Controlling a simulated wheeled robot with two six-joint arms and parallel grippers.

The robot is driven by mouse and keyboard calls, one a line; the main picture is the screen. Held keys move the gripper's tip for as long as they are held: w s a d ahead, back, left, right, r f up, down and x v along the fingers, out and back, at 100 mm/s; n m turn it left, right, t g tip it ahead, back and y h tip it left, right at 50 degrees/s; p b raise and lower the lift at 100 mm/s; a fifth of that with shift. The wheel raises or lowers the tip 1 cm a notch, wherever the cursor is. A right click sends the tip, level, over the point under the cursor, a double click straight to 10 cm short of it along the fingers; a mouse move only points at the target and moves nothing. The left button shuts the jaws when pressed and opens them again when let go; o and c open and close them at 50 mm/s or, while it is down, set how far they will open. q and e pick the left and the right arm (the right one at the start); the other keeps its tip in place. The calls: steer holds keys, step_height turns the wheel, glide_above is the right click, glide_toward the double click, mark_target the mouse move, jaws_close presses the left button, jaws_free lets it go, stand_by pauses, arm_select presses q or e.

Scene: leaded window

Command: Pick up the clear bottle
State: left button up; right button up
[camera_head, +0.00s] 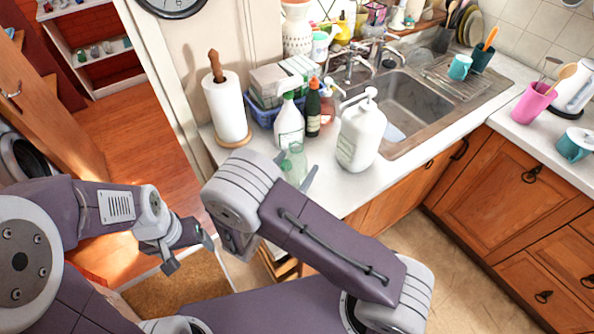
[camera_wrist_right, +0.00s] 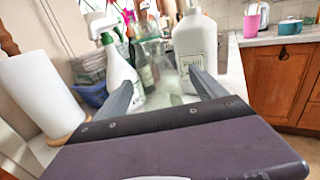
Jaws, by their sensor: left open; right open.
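The clear bottle (camera_head: 297,159) is see-through and faintly green. It stands on the white counter near its front edge, between the white spray bottle and the large white pump bottle. In the right wrist view the clear bottle (camera_wrist_right: 163,64) shows faintly between and beyond the fingers. My right gripper (camera_head: 298,171) is open at the clear bottle, with a fingertip showing on either side of it; its lower part is hidden by my arm. I cannot tell whether the fingers touch it. My left gripper (camera_head: 189,254) is open and empty, low at the left, away from the counter.
The white spray bottle (camera_head: 289,125) and a dark bottle (camera_head: 313,112) stand close behind. The white pump bottle (camera_head: 361,137) is close on the right. A paper towel roll (camera_head: 225,108) stands left. The sink (camera_head: 410,108) lies further right.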

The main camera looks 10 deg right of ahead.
steer(key=p+x, duration=0.1)
steer(key=x, duration=0.3)
steer(key=shift+w, duration=0.1)
steer(key=shift+w+d+f, duration=0.15)
steer(key=shift+w, duration=0.1)
steer(key=c, duration=1.4)
steer(key=shift+c, duration=0.3)
steer(key=s+d+r+p, duration=0.7)
steer(key=s+r+p, duration=0.2)
steer(key=r, duration=0.2)
steer(key=shift+d, duration=0.2)
